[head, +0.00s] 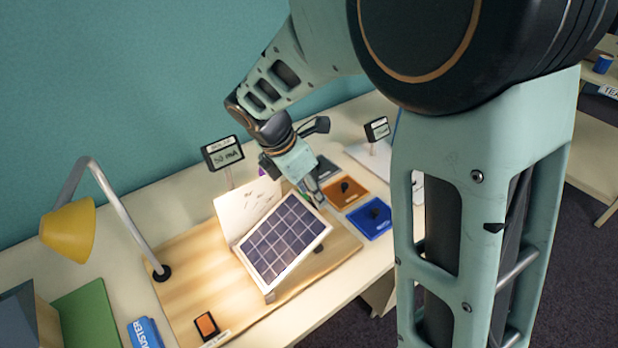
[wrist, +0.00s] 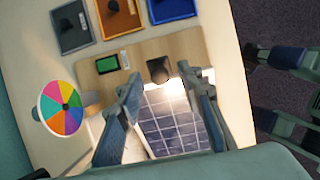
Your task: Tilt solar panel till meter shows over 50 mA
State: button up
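The solar panel (head: 283,240), a dark gridded panel with a white frame, stands tilted on a wooden board (head: 195,265). The meter (head: 222,153), on a post behind it, appears to read 50 mA; the small digits are hard to be sure of. My gripper (head: 316,196) is at the panel's upper right edge. In the wrist view my gripper (wrist: 160,80) has its fingers wide apart, with the panel (wrist: 172,120) showing between them. I cannot tell whether a finger touches the panel.
A yellow lamp (head: 68,230) stands at left. An orange tray (head: 345,192) and a blue tray (head: 371,217) lie right of the panel. A second meter (head: 377,129) stands behind. A colour wheel (wrist: 62,107) shows in the wrist view.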

jog(key=shift+f, duration=0.15)
jog(key=shift+c, duration=0.3)
grip_shut()
jog(key=s+a+r+h, duration=0.1)
jog(key=s+a+r+t+h, duration=0.1)
jog(key=a+r, duration=0.1)
jog(key=shift+r+b, duration=0.25)
jog(key=shift+b, duration=0.1)
jog(key=shift+o, duration=0.3)
grip_release()
